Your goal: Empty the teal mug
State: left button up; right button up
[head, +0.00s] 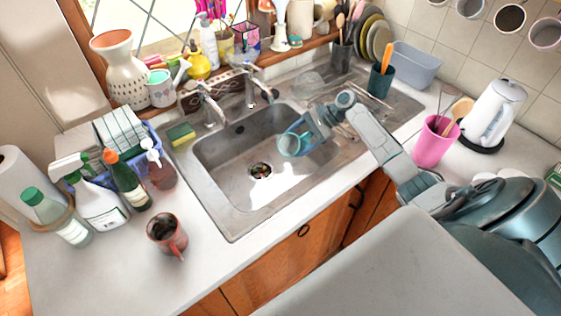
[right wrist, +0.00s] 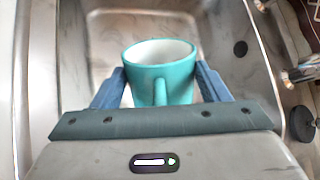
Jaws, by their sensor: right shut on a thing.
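The teal mug (head: 291,145) is in my right gripper (head: 302,137), above the basin of the steel sink (head: 232,222). In the head view its mouth faces left and toward the camera, so it looks tilted. In the right wrist view the mug (right wrist: 160,76) sits between the two blue fingers of the gripper (right wrist: 163,88), its handle toward the wrist. Its pale inner wall shows, with no contents visible; its bottom is hidden. My left gripper is not in view.
The sink drain (head: 260,171) lies below and left of the mug. The faucet (head: 262,90) stands behind the basin. A reddish mug (head: 167,236) stands on the left counter near bottles. A pink cup (head: 433,146) and white kettle (head: 493,113) stand at right.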

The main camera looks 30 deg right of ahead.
aim_at(304, 139)
jog(key=shift+w+d+f+m+y+b, duration=0.2)
jog(key=shift+d+f+m+y+b, duration=0.15)
jog(key=shift+f+y+b, duration=0.35)
jog(key=d+b, duration=0.1)
jog(key=d+f+y+b, duration=0.1)
jog(key=b, duration=0.1)
jog(key=shift+w+m, duration=0.25)
jog(key=shift+w, duration=0.05)
jog(key=w+d+r+m+y+b, duration=0.1)
jog(key=d+r+m+y+b, duration=0.1)
jog(key=r, duration=0.5)
jog(key=shift+w+d+r+m+y+b, duration=0.3)
jog(key=shift+d+y+b, duration=0.25)
jog(key=shift+d+y, duration=1)
